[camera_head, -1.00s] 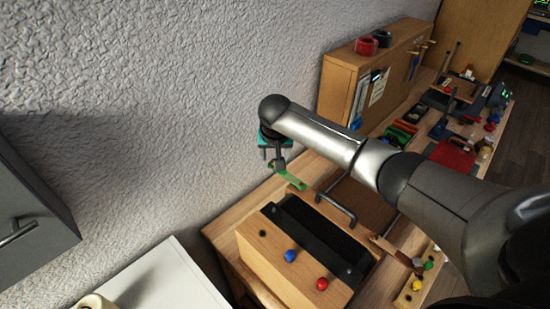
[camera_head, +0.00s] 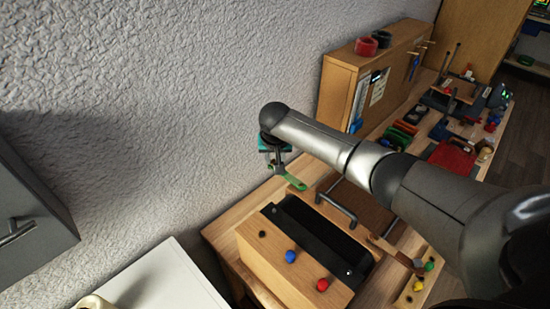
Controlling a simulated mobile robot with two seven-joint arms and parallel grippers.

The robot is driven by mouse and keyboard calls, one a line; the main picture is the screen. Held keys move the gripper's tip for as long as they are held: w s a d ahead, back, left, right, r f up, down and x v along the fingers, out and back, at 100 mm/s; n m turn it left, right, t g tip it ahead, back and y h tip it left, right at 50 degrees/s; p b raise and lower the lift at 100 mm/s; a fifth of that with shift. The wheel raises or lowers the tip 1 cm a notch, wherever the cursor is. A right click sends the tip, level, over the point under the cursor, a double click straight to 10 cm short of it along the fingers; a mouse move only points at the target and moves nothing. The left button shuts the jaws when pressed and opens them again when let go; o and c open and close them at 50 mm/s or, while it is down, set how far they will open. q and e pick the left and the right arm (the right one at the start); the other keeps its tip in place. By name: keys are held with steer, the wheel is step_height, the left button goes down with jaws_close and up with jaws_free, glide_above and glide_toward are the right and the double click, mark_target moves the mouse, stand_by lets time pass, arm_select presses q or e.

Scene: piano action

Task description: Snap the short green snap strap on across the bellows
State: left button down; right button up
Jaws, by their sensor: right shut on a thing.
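My right gripper (camera_head: 278,166) is shut on the short green snap strap (camera_head: 294,181). It holds the strap at one end, in the air near the far left edge of the wooden box. The strap points down and to the right. The bellows (camera_head: 318,232) looks like the black pleated part set in the top of the wooden box (camera_head: 285,272). The strap seems apart from it, though the exact height is hard to tell. My left gripper is not in view.
A blue knob (camera_head: 290,256) and a red knob (camera_head: 323,285) sit on the box. A dark handle (camera_head: 338,208) stands beyond the bellows. A wooden cabinet (camera_head: 338,93) stands behind. The bench at right holds a red case (camera_head: 453,157) and several tools. A white surface (camera_head: 165,282) is at lower left.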

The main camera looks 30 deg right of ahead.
jaws_close()
stand_by(0.8)
